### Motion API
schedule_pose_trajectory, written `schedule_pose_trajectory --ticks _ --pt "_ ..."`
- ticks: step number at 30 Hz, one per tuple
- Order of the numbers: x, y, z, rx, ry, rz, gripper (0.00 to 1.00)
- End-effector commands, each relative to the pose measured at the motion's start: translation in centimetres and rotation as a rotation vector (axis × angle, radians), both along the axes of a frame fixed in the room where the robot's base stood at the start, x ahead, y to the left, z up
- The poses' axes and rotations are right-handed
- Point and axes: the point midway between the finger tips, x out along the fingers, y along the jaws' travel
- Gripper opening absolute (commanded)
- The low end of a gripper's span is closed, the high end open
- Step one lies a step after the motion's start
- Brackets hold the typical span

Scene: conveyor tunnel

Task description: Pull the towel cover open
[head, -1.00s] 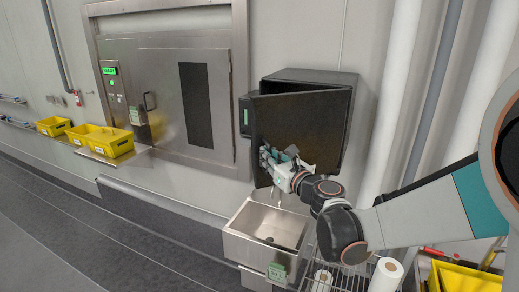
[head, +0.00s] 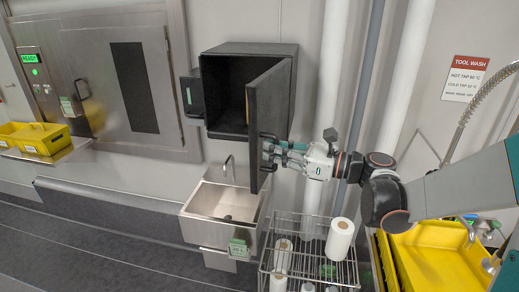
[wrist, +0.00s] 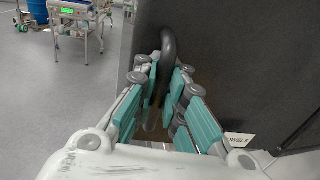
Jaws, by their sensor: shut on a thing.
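The towel cover (head: 265,115) is a dark hinged door on a black wall box (head: 215,98) above the sink. The cover stands swung well out from the box, and the dark inside of the box shows, with a tan strip near the cover's inner side. My gripper (head: 272,152) is at the outer face of the cover, shut on its dark curved handle (wrist: 169,50). In the wrist view the teal finger pads (wrist: 160,95) lie on both sides of the handle. The cover's dark face (wrist: 230,60) fills the right of that view, with a small label low on it.
A steel sink (head: 225,212) with a tap is below the box. A wire rack (head: 310,250) with white rolls (head: 340,238) stands right of it. White pipes, a yellow bin (head: 435,260) and a spray hose are at the right.

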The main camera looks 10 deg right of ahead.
Motion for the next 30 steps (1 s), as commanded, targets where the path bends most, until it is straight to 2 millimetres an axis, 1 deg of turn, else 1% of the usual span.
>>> schedule_pose_trajectory --ticks 6,16,17,18,19,20,30 --pt "-0.29 -0.66 0.04 0.002 0.001 0.001 0.00" --pt "-0.31 -0.67 0.04 0.001 0.000 0.002 0.00" --pt "-0.31 -0.67 0.04 0.001 0.000 0.002 0.12" --pt "-0.30 -0.66 0.03 0.001 0.000 0.002 0.21" --pt "-0.30 -0.66 0.03 0.001 0.000 0.002 0.28" --pt "-0.30 -0.66 0.03 0.001 0.000 0.002 0.31" --pt "-0.32 -0.79 0.01 0.000 0.000 0.000 0.31"
